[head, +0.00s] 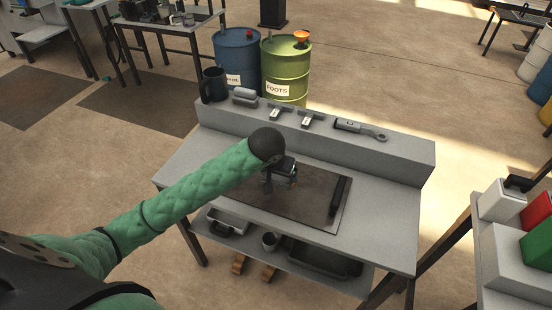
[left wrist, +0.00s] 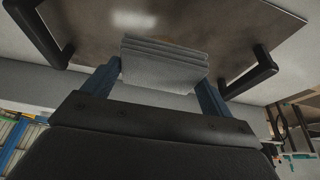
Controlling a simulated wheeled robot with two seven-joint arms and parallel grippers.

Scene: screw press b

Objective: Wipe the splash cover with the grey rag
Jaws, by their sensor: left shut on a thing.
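The splash cover (head: 305,207) is a flat brownish-grey plate with dark bar handles, lying on the grey bench. In the left wrist view the cover (left wrist: 185,20) fills the upper part, with a black handle at each side. My left gripper (head: 279,178) is over the back part of the cover. In the left wrist view the gripper (left wrist: 160,75) is shut on the folded grey rag (left wrist: 165,60), which spans between its blue fingers. I cannot tell whether the rag touches the cover. My forearm hides the cover's left side. My right gripper is not in view.
The bench's raised back ledge (head: 400,152) carries a dark mug (head: 213,85), a grey block-shaped item (head: 245,97), two small labelled tools and a wrench-like tool (head: 360,130). The bench top right of the cover is clear.

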